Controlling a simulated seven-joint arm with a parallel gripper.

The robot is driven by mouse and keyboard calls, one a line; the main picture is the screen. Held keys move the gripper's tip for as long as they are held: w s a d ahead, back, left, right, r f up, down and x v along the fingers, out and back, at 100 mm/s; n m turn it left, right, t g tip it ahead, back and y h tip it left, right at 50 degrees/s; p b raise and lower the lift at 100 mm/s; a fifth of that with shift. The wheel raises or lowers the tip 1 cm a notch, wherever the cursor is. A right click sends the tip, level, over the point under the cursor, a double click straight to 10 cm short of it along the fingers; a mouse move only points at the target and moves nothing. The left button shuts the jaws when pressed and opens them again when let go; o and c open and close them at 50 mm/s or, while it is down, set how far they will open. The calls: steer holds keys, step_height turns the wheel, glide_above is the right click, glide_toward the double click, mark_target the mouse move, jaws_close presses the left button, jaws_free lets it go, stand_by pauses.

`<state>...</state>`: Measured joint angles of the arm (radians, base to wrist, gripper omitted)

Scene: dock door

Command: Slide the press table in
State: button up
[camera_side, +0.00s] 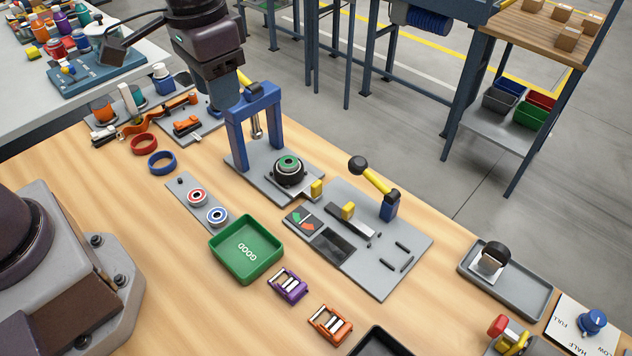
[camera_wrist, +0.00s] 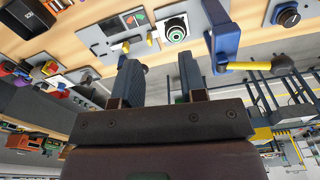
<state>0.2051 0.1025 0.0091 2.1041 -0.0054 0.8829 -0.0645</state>
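The press (camera_side: 236,137) is a blue arch with a metal ram (camera_side: 256,128) and a yellow lever (camera_side: 245,80) on a grey base. The press table carries a round black fixture with a green ring (camera_side: 288,165), which sits in front of the arch rather than under the ram. A small yellow knob (camera_side: 316,188) is at its front. In the wrist view, the ring (camera_wrist: 176,29), yellow knob (camera_wrist: 152,40) and blue arch (camera_wrist: 220,35) show beyond the fingers. My gripper (camera_wrist: 160,72) is open and empty, above and behind the press; its fingertips are hard to see in the side view.
A grey panel with a second yellow knob (camera_side: 347,210) and a yellow toggle lever (camera_side: 376,179) stands right of the press. A green GOOD tray (camera_side: 247,249), two red and blue ringed parts and loose buckles lie in front. Orange tools (camera_side: 158,117) lie to the left.

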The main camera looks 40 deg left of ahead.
steer(key=g, duration=0.1)
glide_above(317, 183)
steer(key=s+a, duration=0.1)
steer(key=s, duration=0.3)
step_height(317, 183, down, 10)
steer(key=w+d+n, duration=0.1)
steer(key=w, duration=0.3)
step_height(317, 183, down, 14)
steer(key=shift+r, duration=0.2)
steer(key=shift+c, duration=0.2)
jaws_close()
